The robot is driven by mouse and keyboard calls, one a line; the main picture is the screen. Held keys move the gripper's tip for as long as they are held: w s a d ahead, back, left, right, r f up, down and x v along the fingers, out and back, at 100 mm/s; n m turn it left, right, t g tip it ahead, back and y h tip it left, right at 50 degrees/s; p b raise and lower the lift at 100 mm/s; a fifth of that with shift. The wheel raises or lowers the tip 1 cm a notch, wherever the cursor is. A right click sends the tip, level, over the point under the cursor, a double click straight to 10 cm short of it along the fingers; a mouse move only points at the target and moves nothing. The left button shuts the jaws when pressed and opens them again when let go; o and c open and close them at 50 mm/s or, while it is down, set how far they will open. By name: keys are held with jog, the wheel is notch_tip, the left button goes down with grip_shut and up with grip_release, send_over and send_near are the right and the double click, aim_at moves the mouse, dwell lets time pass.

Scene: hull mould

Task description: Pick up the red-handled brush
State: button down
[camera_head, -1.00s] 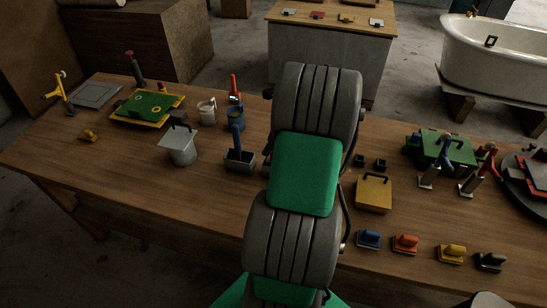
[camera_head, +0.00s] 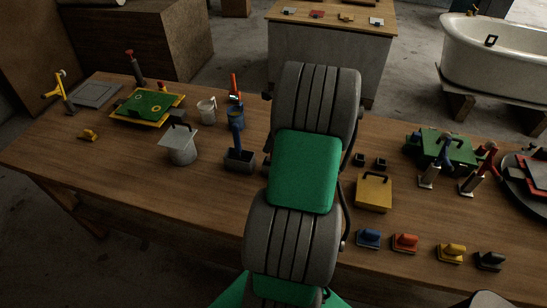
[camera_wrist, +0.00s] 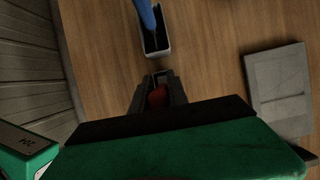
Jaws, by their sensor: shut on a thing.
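In the wrist view my gripper (camera_wrist: 157,90) is shut on a red piece (camera_wrist: 157,97), which I take for the handle of the red-handled brush. Only a small part of it shows between the dark fingers, and its bristles are hidden. In the head view my own arm hides the gripper and what it holds. A grey tray-like holder (camera_wrist: 163,46) with a blue handle (camera_wrist: 146,14) in it lies just beyond the fingertips in the wrist view, apart from them.
A flat grey panel (camera_wrist: 277,90) lies right of my gripper. A yellow box (camera_head: 374,195) and several coloured blocks lie right. The table's front left is clear.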

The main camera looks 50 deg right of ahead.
notch_tip(320, 180, up, 10)
dwell(0.6)
dwell(1.6)
